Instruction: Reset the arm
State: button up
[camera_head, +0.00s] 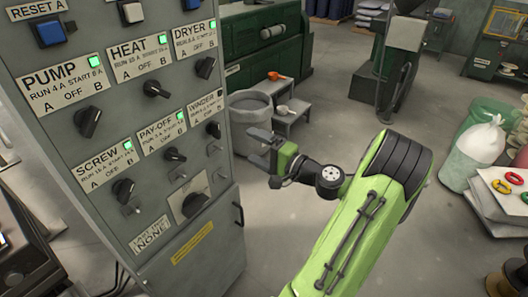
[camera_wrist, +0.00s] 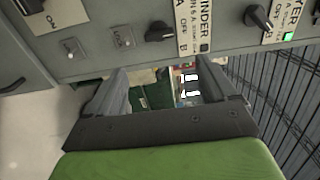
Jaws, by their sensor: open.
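My gripper (camera_head: 260,150) is in front of the right edge of the grey control cabinet (camera_head: 222,225) in the head view. Its jaws are apart and nothing shows between them. My green arm (camera_head: 340,230) reaches up from the bottom of the picture with its elbow to the right. In the wrist view both fingers of my gripper (camera_wrist: 165,88) show, spread, with the cabinet face close beyond them. The black winder knob (camera_wrist: 159,32) is just past the fingers, apart from them.
The cabinet carries several knobs; the pump, heat, dryer, screw and pay-off lamps are green, the winder lamp (camera_wrist: 204,48) dark. A grey bin (camera_head: 250,108) and a small step (camera_head: 291,120) stand behind my gripper. Sacks (camera_head: 483,143) stand at right. Open floor lies between.

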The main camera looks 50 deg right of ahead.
jog(key=s, duration=0.2)
jog(key=shift+s, duration=0.3)
jog(key=w+a+f+n+g+y, duration=0.2)
jog(key=a+n+g, duration=0.4)
jog(key=a, duration=0.6)
jog(key=w+a+f+n+g+y, duration=0.1)
jog(key=w+a+n+g+y, duration=0.15)
jog(key=a+n+g, duration=0.65)
jog(key=s+a+r+n+t+h, duration=0.1)
jog(key=s+a+r+h, duration=0.1)
jog(key=s+a, duration=0.3)
jog(key=s+a+r+n+t+h, duration=0.1)
jog(key=s+a+r+h, duration=0.2)
jog(key=s, duration=0.7)
jog(key=shift+a+n+t, duration=0.3)
jog(key=shift+a, duration=0.55)
